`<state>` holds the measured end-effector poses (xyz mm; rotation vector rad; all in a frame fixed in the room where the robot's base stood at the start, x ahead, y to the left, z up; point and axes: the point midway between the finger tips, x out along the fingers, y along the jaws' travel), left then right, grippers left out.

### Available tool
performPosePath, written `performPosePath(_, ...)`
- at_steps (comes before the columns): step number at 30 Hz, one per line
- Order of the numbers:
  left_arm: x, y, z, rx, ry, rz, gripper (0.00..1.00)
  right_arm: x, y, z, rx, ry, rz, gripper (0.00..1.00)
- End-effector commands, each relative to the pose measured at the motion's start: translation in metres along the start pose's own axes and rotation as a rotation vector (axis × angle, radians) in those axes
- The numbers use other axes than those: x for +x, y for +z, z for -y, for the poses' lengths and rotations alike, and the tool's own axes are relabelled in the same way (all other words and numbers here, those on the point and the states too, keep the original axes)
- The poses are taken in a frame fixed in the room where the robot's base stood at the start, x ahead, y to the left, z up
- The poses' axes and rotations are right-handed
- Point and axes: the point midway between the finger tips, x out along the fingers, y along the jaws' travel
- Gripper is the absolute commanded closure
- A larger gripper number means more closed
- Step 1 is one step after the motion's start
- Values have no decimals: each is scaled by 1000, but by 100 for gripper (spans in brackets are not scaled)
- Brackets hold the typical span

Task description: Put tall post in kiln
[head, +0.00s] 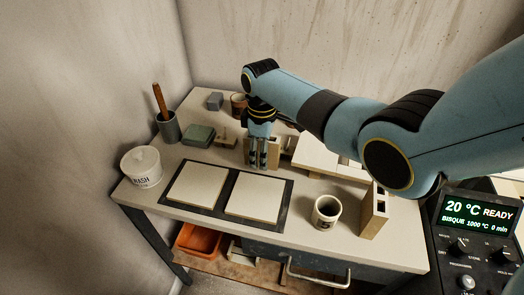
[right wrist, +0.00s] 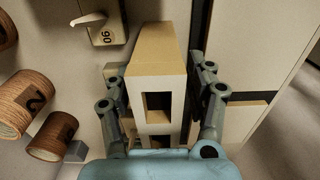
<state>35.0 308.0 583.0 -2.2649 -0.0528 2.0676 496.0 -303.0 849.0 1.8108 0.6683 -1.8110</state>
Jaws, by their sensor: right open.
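A tan post (head: 274,147) with a rectangular opening stands on the table, partly hidden behind my right gripper (head: 262,162). In the right wrist view this post (right wrist: 158,58) lies between the two open fingers of the right gripper (right wrist: 160,105), with small gaps seemingly on both sides. Another upright tan post (head: 374,212) with openings stands at the table's right side, beside the mug. I cannot tell for sure which one is the tall post. The kiln's control panel (head: 478,230) at the lower right reads 20 °C READY; its chamber is not clearly visible. My left gripper is not in view.
Two pale slabs (head: 197,183) lie on a dark mat in front of the gripper. A mug (head: 326,212) stands right of them. A wash tub (head: 142,167), a brush pot (head: 168,127) and a green block (head: 198,135) are at left. Pale boards (head: 318,158) lie right of the gripper.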

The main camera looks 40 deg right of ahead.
Motion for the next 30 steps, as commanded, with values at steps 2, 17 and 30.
performPosePath(2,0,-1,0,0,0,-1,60,0,0,0,0,0,0,48)
performPosePath(17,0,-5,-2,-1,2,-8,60,0,0,0,0,0,0,100)
performPosePath(30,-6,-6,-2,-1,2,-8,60,-34,-1,-2,0,5,-4,100)
